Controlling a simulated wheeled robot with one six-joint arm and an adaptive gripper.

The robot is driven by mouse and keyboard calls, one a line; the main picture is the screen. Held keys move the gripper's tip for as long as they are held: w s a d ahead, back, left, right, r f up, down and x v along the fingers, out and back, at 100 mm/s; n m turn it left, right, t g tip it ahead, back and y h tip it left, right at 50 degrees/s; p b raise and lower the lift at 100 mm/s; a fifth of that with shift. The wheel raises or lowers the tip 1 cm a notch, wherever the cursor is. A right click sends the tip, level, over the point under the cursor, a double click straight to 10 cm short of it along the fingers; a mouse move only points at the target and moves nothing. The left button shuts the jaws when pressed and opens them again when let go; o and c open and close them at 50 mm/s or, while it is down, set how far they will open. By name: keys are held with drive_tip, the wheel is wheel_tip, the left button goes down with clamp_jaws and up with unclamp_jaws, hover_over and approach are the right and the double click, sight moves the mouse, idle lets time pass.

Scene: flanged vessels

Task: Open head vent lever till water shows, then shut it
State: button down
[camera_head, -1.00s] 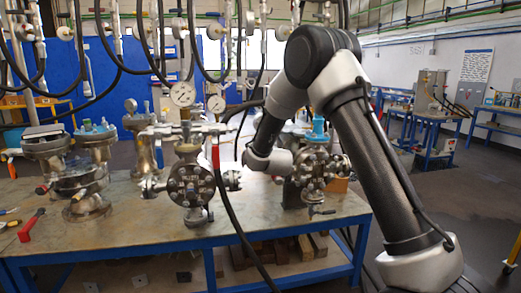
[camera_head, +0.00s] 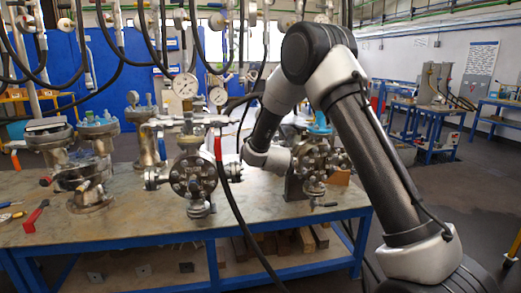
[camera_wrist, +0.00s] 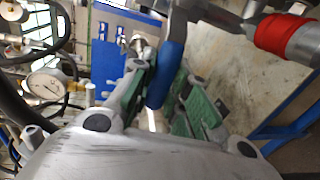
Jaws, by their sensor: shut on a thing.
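My gripper (camera_wrist: 163,88) has green pads closed around a blue-sleeved lever (camera_wrist: 172,65) in the wrist view. The lever runs up toward metal fittings at the top of that view. A red-sleeved handle (camera_wrist: 284,36) lies to its right, clear of the pads. In the head view a flanged vessel (camera_head: 193,176) stands on the bench, with a red lever (camera_head: 218,147) on its right. My arm reaches to the right of this vessel, but my fingers and the blue lever cannot be made out there. I cannot make out any water.
A black hose (camera_head: 232,205) hangs in front of the bench (camera_head: 130,227). Another vessel (camera_head: 313,163) stands right of my wrist. Several more stand left.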

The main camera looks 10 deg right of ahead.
drive_tip(key=c, duration=1.3)
unclamp_jaws()
drive_tip(key=shift+c, duration=0.2)
drive_tip(key=s+r, duration=0.2)
drive_tip(key=s, duration=0.9)
drive_tip(key=shift+s, duration=0.4)
drive_tip(key=shift+r, duration=0.1)
